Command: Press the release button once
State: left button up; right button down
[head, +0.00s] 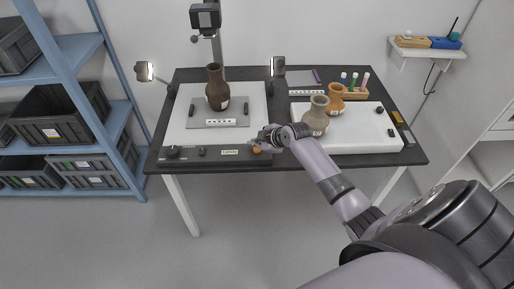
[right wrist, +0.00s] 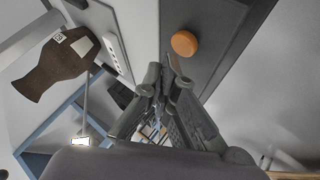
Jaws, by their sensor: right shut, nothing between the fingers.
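The release button is an orange round knob (head: 257,149) on the dark control strip (head: 212,155) along the table's front edge. It also shows in the right wrist view as an orange disc (right wrist: 184,43), just beyond the fingertips. My right gripper (head: 256,140) is shut and empty, close beside the button. In the right wrist view its fingertips (right wrist: 166,72) lie below and left of the disc, with a gap in the picture. Whether they touch cannot be told in the head view. My left gripper is not in view.
A dark brown vase (head: 216,88) stands on a grey plate on the white board, under a camera stand (head: 206,18). A beige vase (head: 316,117) and an orange-brown vase (head: 335,99) stand on the right, near my right forearm. Blue shelving (head: 72,65) is at the left.

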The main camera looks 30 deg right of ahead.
aim_at(256, 151)
jog(key=shift+r, duration=0.1)
notch_tip(256, 151, up, 5)
jog(key=p, duration=0.4)
jog(key=shift+p, duration=0.3)
dwell(0.5)
